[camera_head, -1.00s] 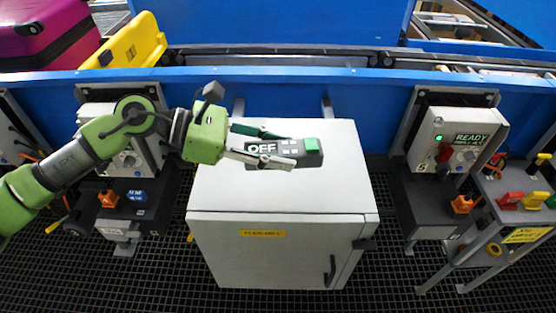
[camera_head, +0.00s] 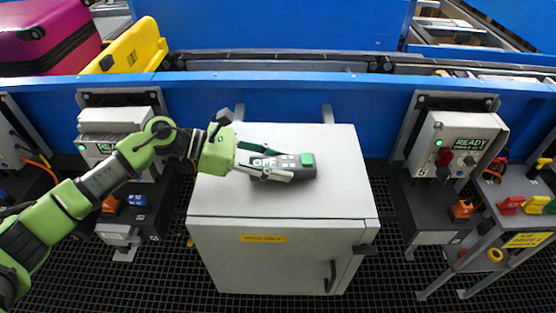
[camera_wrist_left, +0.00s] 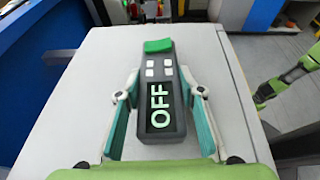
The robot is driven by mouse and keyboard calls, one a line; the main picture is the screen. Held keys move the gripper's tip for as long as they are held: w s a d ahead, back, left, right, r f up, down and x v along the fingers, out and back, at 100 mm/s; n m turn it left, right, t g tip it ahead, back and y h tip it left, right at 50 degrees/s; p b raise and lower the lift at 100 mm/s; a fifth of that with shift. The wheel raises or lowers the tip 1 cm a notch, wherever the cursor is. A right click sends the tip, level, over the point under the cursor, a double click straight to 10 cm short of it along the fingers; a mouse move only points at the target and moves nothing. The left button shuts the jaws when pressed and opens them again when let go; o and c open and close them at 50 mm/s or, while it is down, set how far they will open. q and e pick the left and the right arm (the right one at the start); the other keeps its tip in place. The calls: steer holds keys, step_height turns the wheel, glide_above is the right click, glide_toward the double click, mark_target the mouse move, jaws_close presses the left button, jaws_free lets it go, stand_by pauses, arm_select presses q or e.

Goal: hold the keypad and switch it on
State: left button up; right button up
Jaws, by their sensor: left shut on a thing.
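The keypad (camera_head: 290,167) is a dark grey block with a lit OFF display, several small white keys and a green button (camera_head: 307,159) at its far end. It is at the top of the white cabinet (camera_head: 335,190), low over it or resting on it; I cannot tell which. My left gripper (camera_head: 277,163) is shut on the keypad, one finger along each side. In the left wrist view the keypad (camera_wrist_left: 160,85) points away from me, with OFF (camera_wrist_left: 160,107) nearest and the green button (camera_wrist_left: 158,46) farthest.
Two wall stations with READY displays stand left (camera_head: 115,140) and right (camera_head: 455,140) of the cabinet. A side table (camera_head: 515,185) with coloured parts is at the far right. A blue conveyor rail (camera_head: 300,100) runs behind. The cabinet top is otherwise clear.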

arm_select(q)
steer(key=shift+f, duration=0.1)
steer(key=shift+f+b, duration=0.25)
steer(key=shift+b, duration=0.2)
steer(key=o, duration=1.1)
steer(key=c, duration=1.1)
